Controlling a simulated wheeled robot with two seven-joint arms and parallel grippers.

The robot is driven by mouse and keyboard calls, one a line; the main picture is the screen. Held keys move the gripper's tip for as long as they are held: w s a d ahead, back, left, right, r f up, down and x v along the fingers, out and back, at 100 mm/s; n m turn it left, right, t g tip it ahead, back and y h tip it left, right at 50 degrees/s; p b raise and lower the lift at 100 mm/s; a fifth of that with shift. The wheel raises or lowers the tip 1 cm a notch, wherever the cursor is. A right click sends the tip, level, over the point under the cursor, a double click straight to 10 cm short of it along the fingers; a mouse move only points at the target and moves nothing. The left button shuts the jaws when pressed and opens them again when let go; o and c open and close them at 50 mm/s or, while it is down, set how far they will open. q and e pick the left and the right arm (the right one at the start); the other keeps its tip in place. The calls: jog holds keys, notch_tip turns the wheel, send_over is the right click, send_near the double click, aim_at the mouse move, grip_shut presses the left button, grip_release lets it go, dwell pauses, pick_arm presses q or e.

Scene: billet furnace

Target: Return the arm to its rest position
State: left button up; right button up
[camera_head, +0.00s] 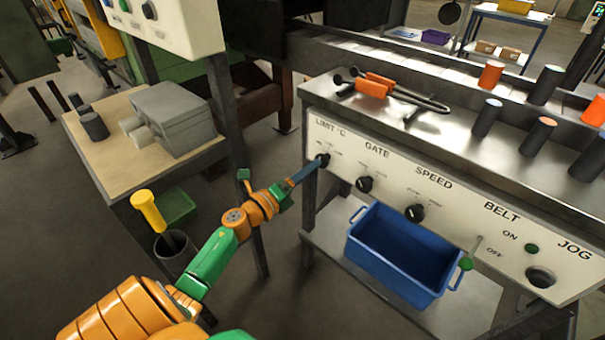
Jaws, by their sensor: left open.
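My left arm, orange and green, comes in from the lower left and reaches toward the control panel (450,200). My left gripper (316,163) is open, with its slim blue-grey fingers at the dark LIMIT °C knob (323,159) at the panel's left end. I cannot tell whether the fingers touch the knob or only stand around it. The GATE knob (364,184) and the SPEED knob (414,213) are to its right, clear of the gripper. My right gripper is not in view.
A blue bin (400,250) stands on a shelf below the panel. Orange-handled tongs (376,86) and several cylinders lie or stand on the steel top above. A side table (100,165) with a grey box (172,118) is left; a yellow-handled tool (148,210) stands in a dark container (173,245).

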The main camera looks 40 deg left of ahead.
pick_arm(q)
jog(key=s, duration=0.3)
jog(key=shift+a, duration=0.1)
jog(key=s+d+f+n+g+y+p, duration=0.1)
jog(key=s+d+f+n+g+p, duration=0.15)
jog(key=s+f+n, duration=0.4)
jog(key=s+d+f+n+g+y+p, duration=0.1)
jog(key=s+f+n+g, duration=0.3)
jog(key=f, duration=0.6)
jog(key=s+d+f+n+g+y+p, duration=0.1)
jog(key=s+d+f+n+g+p, duration=0.15)
jog(key=s+f+n, duration=0.4)
jog(key=s+d+f+n+g+h+p, duration=0.1)
jog(key=s+d+f+g, duration=0.3)
jog(key=s, duration=0.6)
jog(key=s+d+f+n+g+p, duration=0.1)
jog(key=s+d+f+n+g, duration=0.3)
jog(key=s, duration=0.6)
jog(key=shift+d+f+h, duration=0.25)
jog(key=shift+d+h, duration=0.05)
jog(key=shift+h, duration=0.1)
